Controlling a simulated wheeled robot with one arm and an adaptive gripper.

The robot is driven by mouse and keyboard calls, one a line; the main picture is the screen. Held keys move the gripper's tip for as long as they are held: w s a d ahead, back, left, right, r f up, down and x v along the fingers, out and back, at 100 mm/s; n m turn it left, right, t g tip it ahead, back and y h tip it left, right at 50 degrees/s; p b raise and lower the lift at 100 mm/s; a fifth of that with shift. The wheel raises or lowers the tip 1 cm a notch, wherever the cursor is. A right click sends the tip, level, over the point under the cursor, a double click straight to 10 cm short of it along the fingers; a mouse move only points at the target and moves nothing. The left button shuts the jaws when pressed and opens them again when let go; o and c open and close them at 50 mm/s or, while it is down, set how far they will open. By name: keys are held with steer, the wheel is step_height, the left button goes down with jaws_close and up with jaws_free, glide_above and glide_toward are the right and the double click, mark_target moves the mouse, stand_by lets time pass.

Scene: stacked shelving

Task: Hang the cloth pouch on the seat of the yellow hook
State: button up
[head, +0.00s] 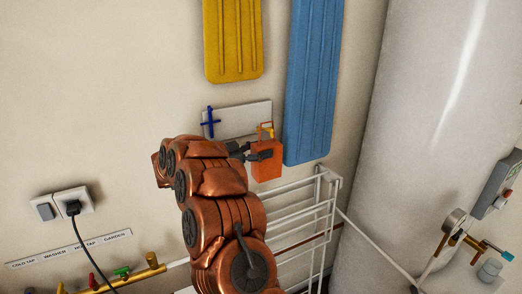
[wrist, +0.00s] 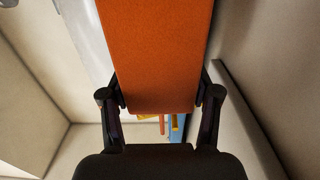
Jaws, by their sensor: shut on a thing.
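The orange cloth pouch (head: 267,166) hangs upright in front of a pale board on the wall, with its orange loop above it. My gripper (head: 258,153) is shut on the pouch near its top, from the left. In the wrist view the pouch (wrist: 158,55) fills the space between both fingers of my gripper (wrist: 160,97). The yellow hook (head: 264,129) is at the loop's height, on the board's right side. A sliver of yellow also shows in the wrist view beside the orange loop. I cannot tell whether the loop is around the hook or only in front of it.
A blue hook (head: 210,122) is on the left of the pale board (head: 237,118). A blue panel (head: 313,80) hangs close behind, on the right, and a yellow panel (head: 233,40) above. A white rack (head: 305,220) stands below; a large white tank (head: 425,130) is at right.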

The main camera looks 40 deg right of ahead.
steer(key=shift+w+f, duration=0.2)
steer(key=shift+f, duration=0.5)
stand_by(0.3)
stand_by(0.3)
steer(key=o, duration=1.2)
steer(key=shift+o, duration=0.2)
steer(key=v, duration=0.7)
stand_by(0.8)
steer(key=shift+s, duration=0.1)
steer(key=shift+o, duration=0.3)
steer(key=shift+o, duration=0.9)
